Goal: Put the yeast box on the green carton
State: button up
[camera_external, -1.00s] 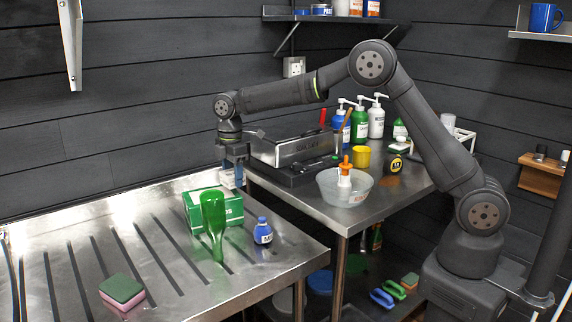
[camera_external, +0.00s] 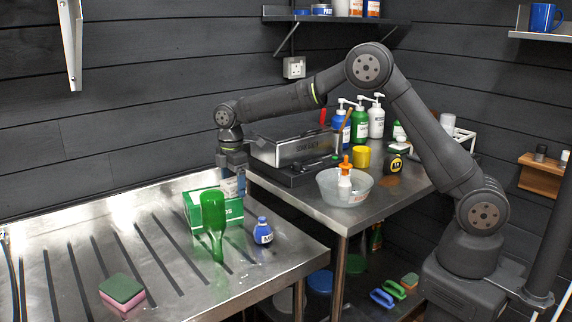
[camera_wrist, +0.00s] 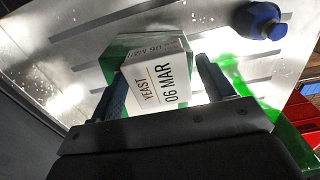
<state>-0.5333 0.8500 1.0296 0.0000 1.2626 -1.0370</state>
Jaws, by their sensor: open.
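The yeast box (camera_wrist: 163,88) is white, with dark "YEAST 06 MAR" lettering in the wrist view. It lies between the two fingers of my gripper (camera_wrist: 170,85), which is open around it. In the external view the yeast box (camera_external: 229,187) shows only partly, below my gripper (camera_external: 232,180), at the top of the green carton (camera_external: 193,211). The green carton also shows behind the box in the wrist view (camera_wrist: 116,49). The box appears to rest on the carton, though the contact is mostly hidden.
A green and pink sponge (camera_external: 121,291) lies at the front left of the steel drainboard (camera_external: 75,255). The drainboard's middle left is clear.

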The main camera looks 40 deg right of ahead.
aim_at(233, 181)
notch_tip(233, 181, up, 12)
dwell(0.4)
notch_tip(233, 181, down, 12)
jog(key=shift+f, duration=0.1)
jog(key=shift+r, duration=2)
